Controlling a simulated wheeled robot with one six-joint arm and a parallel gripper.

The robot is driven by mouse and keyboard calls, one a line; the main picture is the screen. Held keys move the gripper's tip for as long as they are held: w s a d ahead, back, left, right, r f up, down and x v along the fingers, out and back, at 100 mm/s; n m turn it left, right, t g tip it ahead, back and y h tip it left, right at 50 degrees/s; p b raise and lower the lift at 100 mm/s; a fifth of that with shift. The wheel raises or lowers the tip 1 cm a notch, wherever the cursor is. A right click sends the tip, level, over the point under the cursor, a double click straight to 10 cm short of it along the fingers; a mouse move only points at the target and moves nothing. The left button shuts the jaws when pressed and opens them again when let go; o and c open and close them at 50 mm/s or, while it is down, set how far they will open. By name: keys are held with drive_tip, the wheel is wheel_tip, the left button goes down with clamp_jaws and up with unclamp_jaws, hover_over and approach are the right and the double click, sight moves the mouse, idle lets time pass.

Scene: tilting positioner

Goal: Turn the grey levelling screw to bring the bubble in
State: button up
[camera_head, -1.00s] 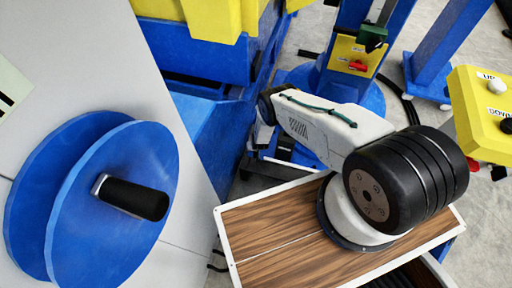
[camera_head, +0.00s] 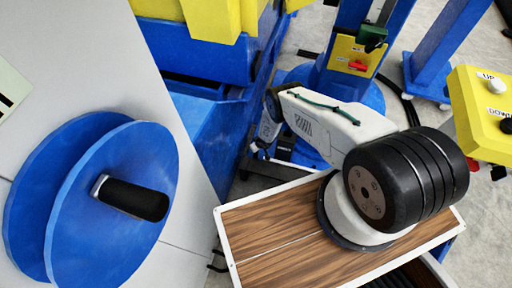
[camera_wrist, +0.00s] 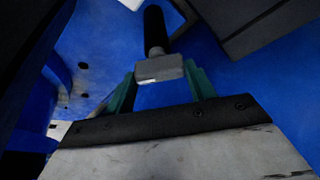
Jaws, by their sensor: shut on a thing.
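In the wrist view the grey levelling screw (camera_wrist: 158,69) shows as a small grey block-shaped head with a black rod running away from it. My gripper (camera_wrist: 160,84) has its two green fingers on either side of that grey head and is shut on it. Blue metal surfaces lie behind and around it. In the head view my arm reaches to the far side, and its end is low beside the blue frame; the fingers and the screw cannot be made out there. No bubble level can be made out in either view.
A large blue wheel (camera_head: 140,165) with a black crank grip (camera_head: 135,198) stands at the left. A yellow UP/DOWN control box (camera_head: 485,110) is at the right. Blue framework closely surrounds the gripper.

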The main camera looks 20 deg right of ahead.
drive_tip(key=shift+r+n, duration=0.1)
drive_tip(key=shift+n, duration=0.3)
drive_tip(key=o, duration=1)
drive_tip(key=shift+v, duration=3.9)
drive_tip(key=shift+d, duration=0.15)
